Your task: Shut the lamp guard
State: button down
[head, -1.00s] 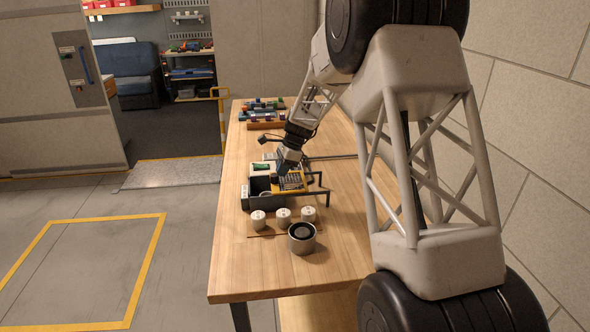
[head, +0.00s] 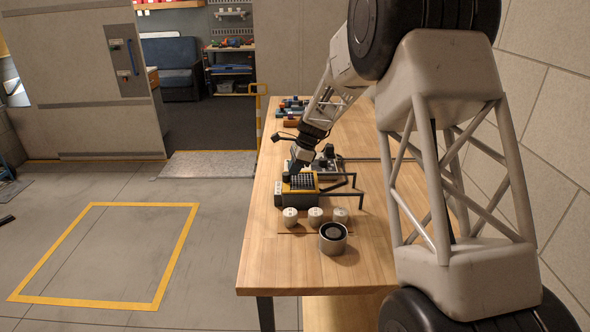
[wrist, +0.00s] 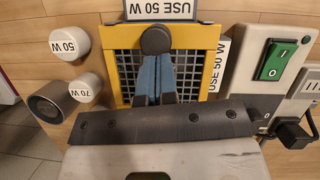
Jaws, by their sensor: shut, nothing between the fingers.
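The lamp guard (head: 302,183), a yellow frame with a grey mesh, lies over the top of a dark box (head: 297,200) on the bench. In the wrist view the guard (wrist: 203,38) fills the middle, with a dark round knob (wrist: 155,40) and a "USE 50 W" label at its far edge. My gripper (wrist: 154,62) is shut and empty, its blue fingers together over the mesh and close to the knob. I cannot tell whether they touch it. In the head view my gripper (head: 296,168) is at the guard's back left. The box's inside is hidden.
Several white lamps, marked "50 W" (wrist: 69,43) and "70 W" (wrist: 86,88), stand before the box beside a grey cylinder (head: 333,238). A unit with a green switch (wrist: 275,60) stands beside the guard. Dark rods (head: 345,183) stick out at the right.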

aim_at(301, 179)
jog(key=shift+d, duration=0.55)
jog(key=d, duration=0.3)
jog(key=shift+w, duration=0.3)
jog(key=v, duration=1)
jog(key=shift+a, duration=0.1)
jog(key=shift+r, duration=0.1)
